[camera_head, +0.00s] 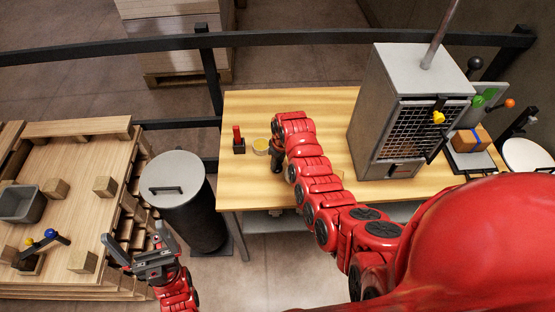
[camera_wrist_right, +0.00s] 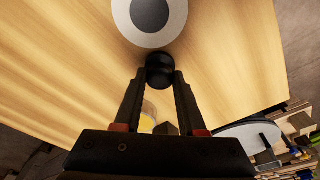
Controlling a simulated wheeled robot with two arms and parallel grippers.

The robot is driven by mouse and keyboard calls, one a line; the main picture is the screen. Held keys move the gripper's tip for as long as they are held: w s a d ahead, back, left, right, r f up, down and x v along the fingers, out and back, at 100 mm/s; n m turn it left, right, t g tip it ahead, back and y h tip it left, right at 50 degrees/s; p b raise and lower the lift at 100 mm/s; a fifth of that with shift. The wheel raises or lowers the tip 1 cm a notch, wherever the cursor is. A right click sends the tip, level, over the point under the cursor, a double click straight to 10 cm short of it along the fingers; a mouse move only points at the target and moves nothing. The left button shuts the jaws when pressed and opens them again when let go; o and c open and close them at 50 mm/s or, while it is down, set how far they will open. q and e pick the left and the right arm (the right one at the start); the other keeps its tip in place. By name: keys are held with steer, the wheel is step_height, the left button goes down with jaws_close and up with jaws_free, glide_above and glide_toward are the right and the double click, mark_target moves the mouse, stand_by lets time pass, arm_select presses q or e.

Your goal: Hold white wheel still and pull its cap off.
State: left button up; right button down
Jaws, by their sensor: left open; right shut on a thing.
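In the right wrist view a white wheel (camera_wrist_right: 124,20) with a dark grey round centre (camera_wrist_right: 151,13) shows at the top edge, partly cut off. My right gripper (camera_wrist_right: 160,76) is shut on a rounded black piece (camera_wrist_right: 160,62) that overlaps the wheel's near edge. I cannot tell whether this piece is the cap or is joined to the wheel. In the head view my right gripper (camera_head: 277,158) is low over the wooden table, and my arm hides the wheel there. My left gripper (camera_head: 143,246) is open and empty, beside the dark drum, away from the table.
The wooden table (camera_head: 245,190) holds a yellow-topped jar (camera_head: 260,146), a red-handled tool (camera_head: 238,140) and a grey caged box (camera_head: 385,110). A lidded drum (camera_head: 173,173) stands left of it. Wooden pallets (camera_head: 75,205) lie at the far left. The table's left front is clear.

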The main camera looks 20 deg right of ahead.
steer(key=shift+f, duration=0.15)
steer(key=shift+f, duration=0.1)
steer(key=shift+c, duration=2.4)
jaws_free()
